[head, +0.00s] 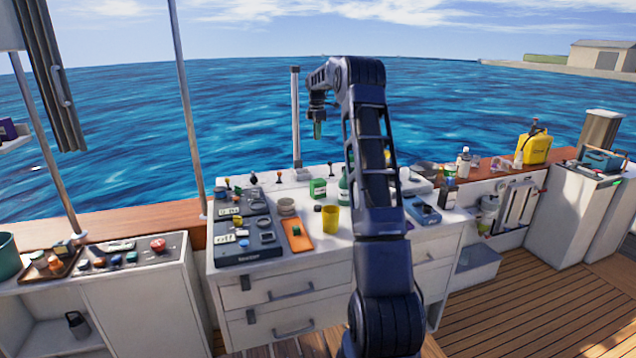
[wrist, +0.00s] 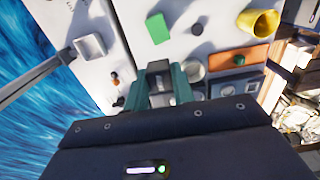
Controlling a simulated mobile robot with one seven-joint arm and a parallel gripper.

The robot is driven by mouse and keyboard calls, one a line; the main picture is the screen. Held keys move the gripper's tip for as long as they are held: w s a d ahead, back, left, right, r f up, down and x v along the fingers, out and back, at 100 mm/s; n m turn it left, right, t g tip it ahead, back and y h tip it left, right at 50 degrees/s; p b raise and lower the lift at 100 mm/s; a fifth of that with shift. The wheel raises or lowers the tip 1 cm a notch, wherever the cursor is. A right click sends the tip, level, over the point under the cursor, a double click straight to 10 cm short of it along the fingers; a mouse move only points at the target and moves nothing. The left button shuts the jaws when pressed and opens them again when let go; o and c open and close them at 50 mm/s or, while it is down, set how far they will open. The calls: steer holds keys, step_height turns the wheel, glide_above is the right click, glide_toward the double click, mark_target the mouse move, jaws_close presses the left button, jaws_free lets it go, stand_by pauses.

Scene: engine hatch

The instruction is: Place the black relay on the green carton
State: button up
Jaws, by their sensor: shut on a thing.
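My gripper (head: 318,132) hangs pointing down, high over the back of the white cabinet top in the head view. In the wrist view its teal fingers (wrist: 160,88) are shut on a small dark block, the black relay (wrist: 158,67). The relay is too small to make out in the head view. The green carton (head: 318,188) stands on the cabinet top, left of a green bottle. It also shows in the wrist view (wrist: 158,27), above the relay in the picture and apart from it.
A yellow cup (head: 330,220), an orange tray (head: 297,236) with a green item, and a bowl (head: 287,206) stand near the carton. A grey instrument panel (head: 246,250) lies to the left. A tall post (head: 296,120) rises at the back edge.

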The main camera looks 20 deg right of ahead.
mark_target(318, 180)
steer(key=shift+w+d+f, duration=0.1)
steer(key=shift+w+d, duration=0.1)
steer(key=shift+d, duration=0.05)
step_height(318, 180, down, 20)
steer(key=shift+r, duration=0.25)
steer(key=shift+f, duration=0.1)
steer(key=o, duration=0.9)
steer(key=shift+o, duration=0.4)
